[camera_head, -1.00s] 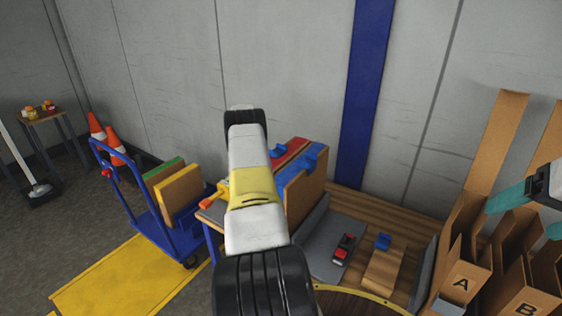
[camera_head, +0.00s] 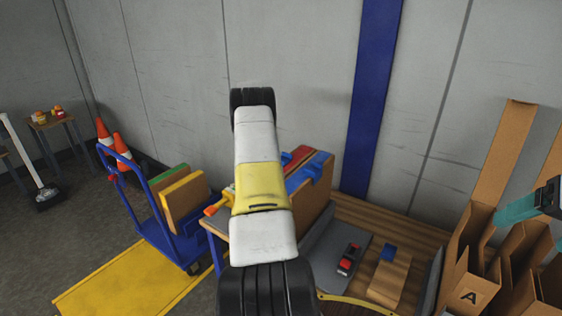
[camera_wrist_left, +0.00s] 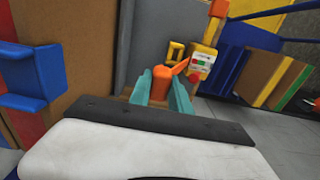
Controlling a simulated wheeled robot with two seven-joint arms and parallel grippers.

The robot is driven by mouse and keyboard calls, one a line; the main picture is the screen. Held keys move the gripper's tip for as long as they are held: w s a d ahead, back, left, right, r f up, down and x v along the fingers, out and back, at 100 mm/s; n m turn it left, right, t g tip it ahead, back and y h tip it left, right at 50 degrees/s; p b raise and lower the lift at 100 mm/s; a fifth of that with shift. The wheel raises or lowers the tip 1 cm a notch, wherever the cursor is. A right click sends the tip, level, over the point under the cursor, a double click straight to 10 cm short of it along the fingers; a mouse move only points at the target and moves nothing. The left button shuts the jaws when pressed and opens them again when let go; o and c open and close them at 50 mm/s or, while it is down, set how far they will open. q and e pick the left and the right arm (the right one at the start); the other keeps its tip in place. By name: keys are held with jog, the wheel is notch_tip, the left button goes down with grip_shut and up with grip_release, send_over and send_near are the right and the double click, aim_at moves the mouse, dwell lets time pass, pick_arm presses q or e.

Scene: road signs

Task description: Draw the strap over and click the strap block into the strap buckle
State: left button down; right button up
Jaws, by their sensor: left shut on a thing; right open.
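My left arm fills the middle of the head view and hides its own gripper there. In the left wrist view, my left gripper (camera_wrist_left: 165,95) has teal fingers shut on an orange block (camera_wrist_left: 161,80), which I take to be the strap block. A yellow open bracket (camera_wrist_left: 176,50), possibly the strap buckle, is just beyond it, apart in the picture. The handle shows in the head view (camera_head: 213,209). My right gripper (camera_head: 525,207) is open at the right edge, partly cut off.
Brown panels with red and blue bands and blue clips (camera_head: 318,166) stand on the wooden bench (camera_head: 385,220). A black-and-red item (camera_head: 348,258) lies on a grey plate. Cardboard bins (camera_head: 473,292) stand right. A blue trolley (camera_head: 180,243) and traffic cones (camera_head: 121,148) are left.

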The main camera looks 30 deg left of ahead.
pick_arm(q)
notch_tip(320, 180, up, 17)
jog(key=d, duration=0.1)
jog(key=s+d, duration=0.2)
jog(key=d, duration=4.3)
jog(key=f, duration=3.7)
jog(key=shift+w+a, duration=0.25)
jog(key=shift+s+r, duration=0.1)
